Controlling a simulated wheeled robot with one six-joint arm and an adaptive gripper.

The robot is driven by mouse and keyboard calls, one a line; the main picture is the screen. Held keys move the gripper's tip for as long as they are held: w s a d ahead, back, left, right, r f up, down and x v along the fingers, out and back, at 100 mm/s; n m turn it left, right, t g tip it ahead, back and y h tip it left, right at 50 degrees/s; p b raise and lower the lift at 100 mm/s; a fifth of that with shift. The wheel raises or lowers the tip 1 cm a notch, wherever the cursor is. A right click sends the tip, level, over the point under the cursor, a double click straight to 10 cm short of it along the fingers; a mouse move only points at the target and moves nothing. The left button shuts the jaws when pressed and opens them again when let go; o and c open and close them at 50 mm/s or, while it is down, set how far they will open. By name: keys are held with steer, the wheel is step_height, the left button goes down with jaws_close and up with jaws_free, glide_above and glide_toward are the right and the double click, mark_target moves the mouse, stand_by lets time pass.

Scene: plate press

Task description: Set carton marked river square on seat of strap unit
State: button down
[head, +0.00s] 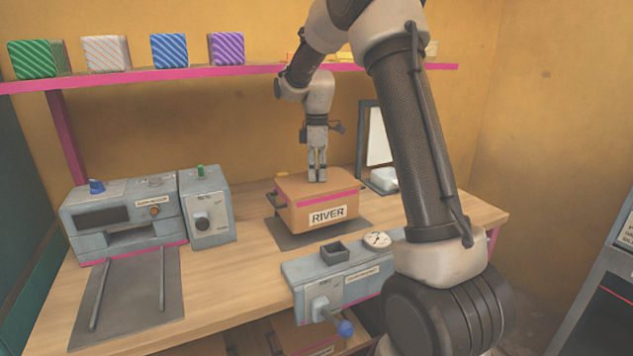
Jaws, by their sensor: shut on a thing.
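The carton marked RIVER (310,203) is a brown box with a pink stripe and dark side handles. It is level and roughly lined up with a dark flat plate (345,233) behind the grey unit with a round gauge (335,275). Whether it touches the plate or hangs just above it cannot be told. My gripper (317,178) points straight down at the middle of the carton's top and is shut on it; the grip point is partly hidden. The small unit labels are too blurred to tell which is the strap unit.
Left on the bench are a grey slotted machine (125,215) with a railed dark plate (125,300) and a small knobbed box (206,207). A pink-edged shelf (270,69) holds several striped blocks. More cartons (290,338) sit below. A framed panel (377,140) stands behind.

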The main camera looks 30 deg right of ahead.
steer(key=shift+f, duration=1.4)
steer(key=c, duration=1.2)
jaws_free()
steer(key=shift+o, duration=0.2)
